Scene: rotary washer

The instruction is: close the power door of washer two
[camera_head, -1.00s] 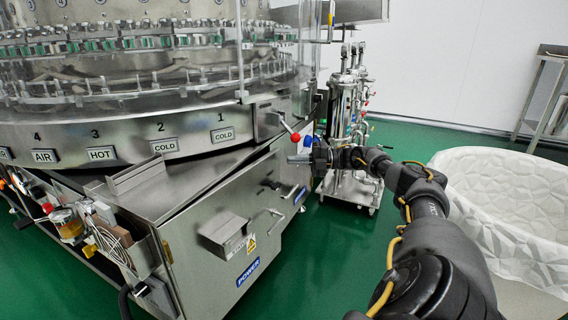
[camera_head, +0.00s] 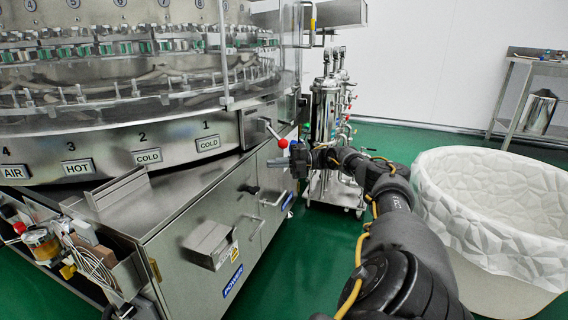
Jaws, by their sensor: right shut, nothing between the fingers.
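The washer's steel cabinet (camera_head: 165,245) stands at the left, below the ring marked 1, 2, 3 and 4. A blue POWER label (camera_head: 232,281) is on its front panel, under a projecting steel box (camera_head: 208,243). Bar handles (camera_head: 251,227) are on the same face. Whether the power door stands ajar I cannot tell. My right gripper (camera_head: 279,163) is shut and empty, just below a red-knobbed lever (camera_head: 282,143) and beyond the handles. It is apart from the POWER label. My left gripper is not in view.
The cabinet's left side shows exposed parts and wiring (camera_head: 92,265). Steel canisters on a wheeled cart (camera_head: 335,190) stand behind my right gripper. A large white lined tub (camera_head: 480,190) is at the right, with a steel table (camera_head: 525,65) behind it. Green floor is clear before the cabinet's right side.

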